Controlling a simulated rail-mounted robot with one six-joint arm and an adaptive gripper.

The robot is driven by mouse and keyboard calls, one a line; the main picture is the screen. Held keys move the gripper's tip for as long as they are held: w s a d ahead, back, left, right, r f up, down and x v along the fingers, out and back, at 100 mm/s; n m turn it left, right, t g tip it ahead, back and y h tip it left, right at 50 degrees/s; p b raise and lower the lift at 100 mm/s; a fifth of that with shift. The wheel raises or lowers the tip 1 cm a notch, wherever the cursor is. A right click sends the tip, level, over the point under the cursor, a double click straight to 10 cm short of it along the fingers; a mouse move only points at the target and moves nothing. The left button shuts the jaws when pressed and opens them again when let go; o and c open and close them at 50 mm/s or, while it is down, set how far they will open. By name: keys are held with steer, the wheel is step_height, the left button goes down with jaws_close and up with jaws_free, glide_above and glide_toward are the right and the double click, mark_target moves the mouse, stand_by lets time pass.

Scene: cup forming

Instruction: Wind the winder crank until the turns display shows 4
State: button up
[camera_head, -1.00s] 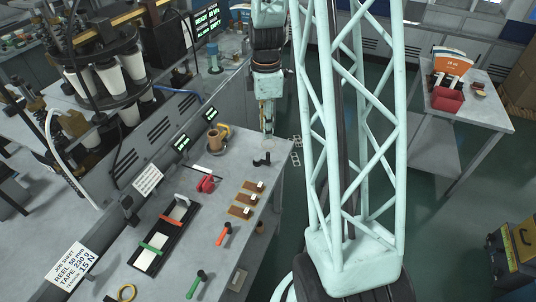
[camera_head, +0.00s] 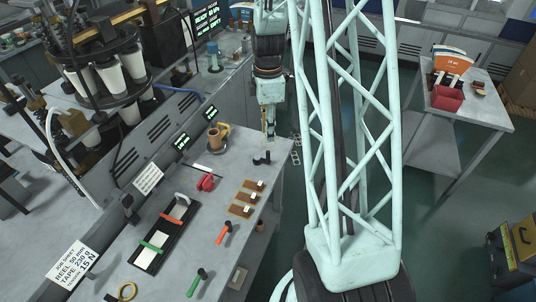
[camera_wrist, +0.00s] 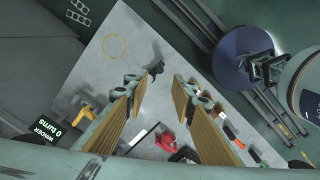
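The winder display (camera_wrist: 50,130) reads 0 turns in the wrist view. A tan cylinder with a yellow-orange handle-like part, which looks like the winder (camera_head: 217,138), stands near the bench's back edge. Its yellow part, perhaps the crank (camera_wrist: 83,113), shows at lower left in the wrist view, outside my fingers. My gripper (camera_head: 269,133) hangs above the bench's far right corner, right of the winder. In the wrist view my gripper (camera_wrist: 161,82) has its fingers wide apart with nothing held. A small black double-knobbed piece (camera_head: 262,159) lies below it on the bench.
On the bench (camera_head: 205,240) are a red piece (camera_head: 206,183), brown pads (camera_head: 243,205), a black tray (camera_head: 153,257) and orange and green-handled tools (camera_head: 198,281). Small displays (camera_head: 181,142) stand along the back edge. A side table (camera_head: 485,105) stands across the aisle at right.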

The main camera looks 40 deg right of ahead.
mark_target(268, 151)
steer(key=shift+f, duration=6.15)
steer(key=shift+c, duration=0.3)
jaws_close()
